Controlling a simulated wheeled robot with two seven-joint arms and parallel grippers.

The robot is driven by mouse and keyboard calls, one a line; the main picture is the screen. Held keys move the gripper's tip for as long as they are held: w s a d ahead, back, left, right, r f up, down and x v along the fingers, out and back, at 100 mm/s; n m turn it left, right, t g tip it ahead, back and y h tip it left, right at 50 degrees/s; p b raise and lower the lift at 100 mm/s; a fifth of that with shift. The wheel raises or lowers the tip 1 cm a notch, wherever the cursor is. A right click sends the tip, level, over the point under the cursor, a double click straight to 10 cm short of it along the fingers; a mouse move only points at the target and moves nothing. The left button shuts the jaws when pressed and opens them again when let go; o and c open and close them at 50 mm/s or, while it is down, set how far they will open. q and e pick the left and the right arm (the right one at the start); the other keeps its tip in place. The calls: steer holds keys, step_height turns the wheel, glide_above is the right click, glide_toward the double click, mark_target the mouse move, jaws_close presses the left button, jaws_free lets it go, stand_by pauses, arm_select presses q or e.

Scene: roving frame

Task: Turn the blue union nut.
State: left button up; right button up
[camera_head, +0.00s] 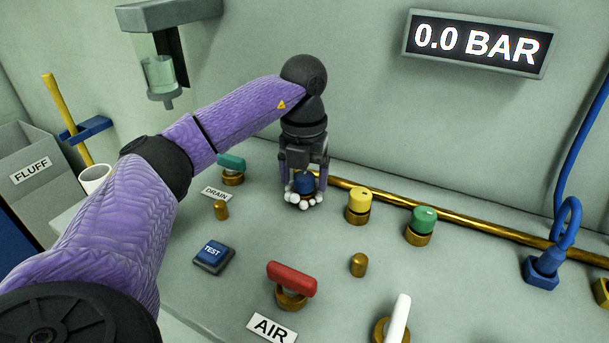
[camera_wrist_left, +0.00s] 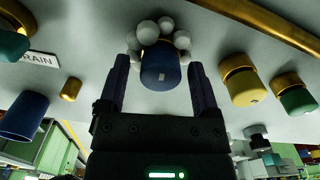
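The blue union nut (camera_head: 304,183) is a round blue cap low under my left gripper (camera_head: 304,176). A ring of white balls (camera_head: 303,199) surrounds its base, like foam. In the left wrist view the nut (camera_wrist_left: 161,72) has a small pale mark and lies between the two fingers of my left gripper (camera_wrist_left: 160,68). The fingers are open, one on each side, with a visible gap to the nut on both sides. My right gripper is not in view.
Yellow (camera_head: 359,203) and green (camera_head: 424,220) caps stand right of the nut, by a brass pipe (camera_head: 470,231). A red handle (camera_head: 291,279), a white lever (camera_head: 399,318) and a TEST button (camera_head: 213,254) are in front. The display (camera_head: 477,43) reads 0.0 BAR.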

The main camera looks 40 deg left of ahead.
arm_select(q)
steer(key=c, duration=0.9)
jaws_close()
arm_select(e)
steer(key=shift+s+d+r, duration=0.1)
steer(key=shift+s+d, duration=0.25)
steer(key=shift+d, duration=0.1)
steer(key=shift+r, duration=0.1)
